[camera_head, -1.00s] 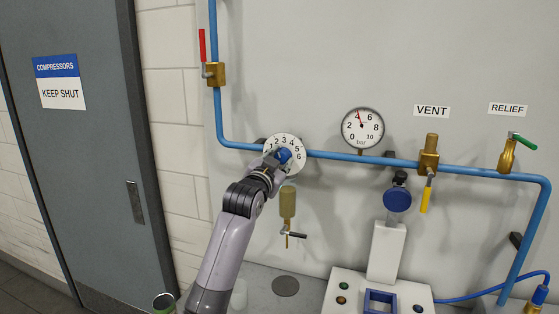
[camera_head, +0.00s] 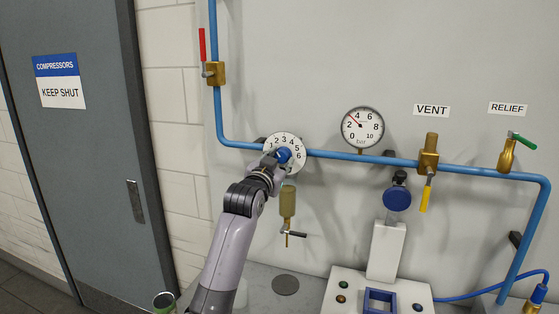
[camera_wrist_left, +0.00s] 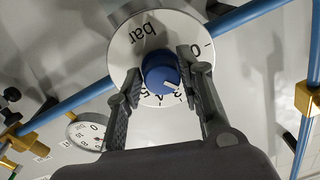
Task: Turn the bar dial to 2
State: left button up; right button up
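The bar dial (camera_head: 298,165) is a round white plate with black numbers and a blue knob (camera_head: 284,155) on the blue pipe. In the left wrist view the dial (camera_wrist_left: 125,45) appears upside down, and the white mark on its knob (camera_wrist_left: 158,68) points toward the 2–3 side of the scale. My left gripper (camera_wrist_left: 160,76) has one finger on each side of the knob and looks closed on it. In the head view the gripper (camera_head: 275,160) partly covers the dial. The pressure gauge (camera_head: 368,136) has its red needle between 2 and 4. My right gripper is out of view.
A red-handled valve (camera_head: 215,73) is at upper left, and a small brass drain tap (camera_head: 287,205) hangs below the dial. The yellow-handled vent valve (camera_head: 428,160) and green-handled relief valve (camera_head: 508,154) are to the right. A white button panel (camera_head: 345,277) is below.

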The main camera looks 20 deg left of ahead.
pick_arm(q)
jog(key=o, duration=0.3)
jog(key=shift+r, duration=0.1)
jog(key=s, duration=1.2)
jog(key=shift+f, duration=0.2)
jog(key=shift+a, duration=0.1)
